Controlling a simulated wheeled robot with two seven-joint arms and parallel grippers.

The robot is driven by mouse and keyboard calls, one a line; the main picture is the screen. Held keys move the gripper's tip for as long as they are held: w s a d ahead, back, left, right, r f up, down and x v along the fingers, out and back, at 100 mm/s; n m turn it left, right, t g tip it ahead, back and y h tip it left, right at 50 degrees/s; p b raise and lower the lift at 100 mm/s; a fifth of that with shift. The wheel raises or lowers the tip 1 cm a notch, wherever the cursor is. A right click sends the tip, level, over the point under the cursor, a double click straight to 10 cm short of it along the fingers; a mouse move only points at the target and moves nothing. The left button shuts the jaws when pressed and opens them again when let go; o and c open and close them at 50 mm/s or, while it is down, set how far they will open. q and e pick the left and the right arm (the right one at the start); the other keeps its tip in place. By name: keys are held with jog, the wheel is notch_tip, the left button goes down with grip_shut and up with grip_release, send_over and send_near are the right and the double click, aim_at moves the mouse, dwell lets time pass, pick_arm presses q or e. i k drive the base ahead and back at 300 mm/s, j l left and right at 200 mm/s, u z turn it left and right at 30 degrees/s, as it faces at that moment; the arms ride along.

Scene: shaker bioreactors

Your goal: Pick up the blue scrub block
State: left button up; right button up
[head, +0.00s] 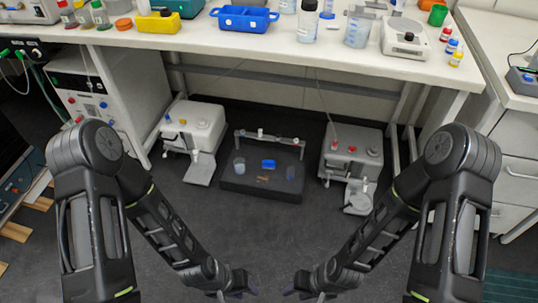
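A small blue block (268,163), which looks like the scrub block, sits on the dark low platform (240,188) under the bench. It lies between two small clear vessels. My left gripper (243,294) and my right gripper (297,289) are at the bottom edge of the head view, over the floor in front of the platform. Both are apart from the block. They are small and partly cut off, so their opening does not show clearly.
A grey machine (196,128) stands left of the platform and another (350,150) stands right. The bench (290,50) overhangs them, with a blue tray (243,18) and bottles on top. A thin brown item (262,178) lies before the block. Floor ahead is clear.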

aim_at(267, 164)
jog(key=z, duration=0.35)
jog(key=i+j+z, duration=0.1)
jog(key=j+z, duration=0.15)
jog(key=z, duration=0.25)
jog(key=j+z, duration=0.25)
jog(key=z, duration=0.25)
jog(key=j+z, duration=0.35)
jog(key=z, duration=0.15)
jog(key=j+z, duration=0.3)
jog(key=z, duration=0.2)
jog(key=k+j+z, duration=0.1)
jog(key=j, duration=0.3)
jog(key=k+j, duration=0.2)
jog(key=j, duration=0.25)
jog(key=k+j+z, duration=0.15)
jog(key=j, duration=0.25)
jog(key=k+j+z, duration=0.1)
jog(key=j, duration=0.3)
jog(key=k+j, duration=0.2)
jog(key=j, duration=0.15)
jog(key=k+j+z, duration=0.15)
jog(key=j, duration=0.25)
